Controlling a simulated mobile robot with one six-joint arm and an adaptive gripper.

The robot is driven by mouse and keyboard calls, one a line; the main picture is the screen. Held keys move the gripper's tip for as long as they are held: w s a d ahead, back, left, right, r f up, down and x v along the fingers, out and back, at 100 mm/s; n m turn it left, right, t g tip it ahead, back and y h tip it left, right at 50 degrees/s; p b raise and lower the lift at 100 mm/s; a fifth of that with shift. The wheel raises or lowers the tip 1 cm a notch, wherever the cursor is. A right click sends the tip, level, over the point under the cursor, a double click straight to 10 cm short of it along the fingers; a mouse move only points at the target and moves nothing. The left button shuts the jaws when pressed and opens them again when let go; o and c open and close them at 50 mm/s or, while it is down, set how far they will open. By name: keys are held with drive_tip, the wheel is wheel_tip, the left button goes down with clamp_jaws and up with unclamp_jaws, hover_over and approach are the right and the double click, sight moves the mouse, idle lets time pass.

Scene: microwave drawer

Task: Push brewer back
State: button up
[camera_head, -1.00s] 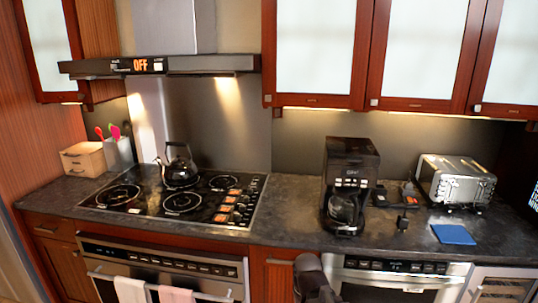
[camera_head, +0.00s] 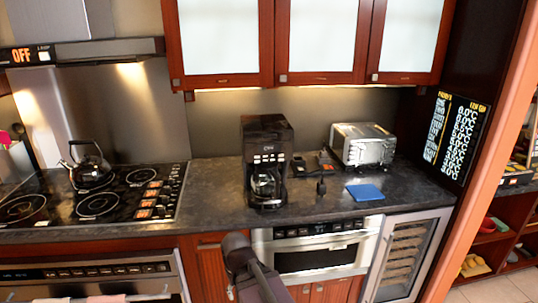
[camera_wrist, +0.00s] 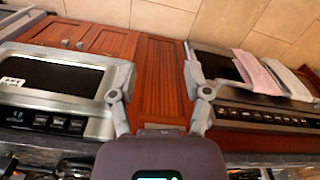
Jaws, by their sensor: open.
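The brewer (camera_head: 267,150) is a black coffee maker with a glass carafe (camera_head: 264,186). It stands upright on the dark counter (camera_head: 220,200), near the front edge, with counter room behind it. My gripper (camera_wrist: 160,70) is open and empty in the wrist view, with its two fingers spread wide. It is below and in front of the counter, facing the cabinet fronts, and does not touch the brewer. In the head view my arm shows low in the middle, below the brewer; the fingertips are hard to make out there. The wrist view does not clearly show the brewer.
A toaster (camera_head: 362,145), a blue mat (camera_head: 365,192) and small black items (camera_head: 321,186) lie right of the brewer. The stove (camera_head: 95,195) with a kettle (camera_head: 89,166) is to the left. Upper cabinets (camera_head: 310,40) hang above. A microwave drawer (camera_head: 316,252) is under the counter.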

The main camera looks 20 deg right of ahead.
drive_tip(key=shift+w+f, duration=0.1)
drive_tip(key=shift+w, duration=0.2)
drive_tip(key=c, duration=0.7)
drive_tip(key=w+m+t+b, duration=0.1)
drive_tip(key=w, duration=0.3)
drive_tip(key=w+m+t+b, duration=0.1)
drive_tip(key=w+t, duration=0.1)
drive_tip(key=w, duration=0.2)
drive_tip(key=w+m+t+y+b, duration=0.1)
drive_tip(key=w+m+t, duration=0.1)
drive_tip(key=w, duration=0.2)
drive_tip(key=shift+d+f, duration=0.25)
drive_tip(key=shift+d, duration=0.05)
clamp_jaws()
drive_tip(key=w+d+r+m+t+h+b, duration=0.1)
drive_tip(key=w+d+r+m+t, duration=0.15)
drive_tip(key=w, duration=0.25)
drive_tip(key=w+d+r+m+t+b, duration=0.2)
drive_tip(key=w+r+m+t, duration=0.15)
drive_tip(key=w, duration=0.25)
drive_tip(key=w+d+r+m+t+h+b, duration=0.1)
drive_tip(key=w+d+r+m+t, duration=0.15)
drive_tip(key=w+t, duration=0.2)
drive_tip(key=w+d+r+m+t+h+b, duration=0.2)
drive_tip(key=w+d+r+m+t+h, duration=0.1)
drive_tip(key=d+m, duration=0.4)
drive_tip(key=shift+d+r+m+t+h, duration=0.25)
drive_tip(key=shift+r+m+t+h, duration=0.5)
drive_tip(key=shift+r, duration=0.4)
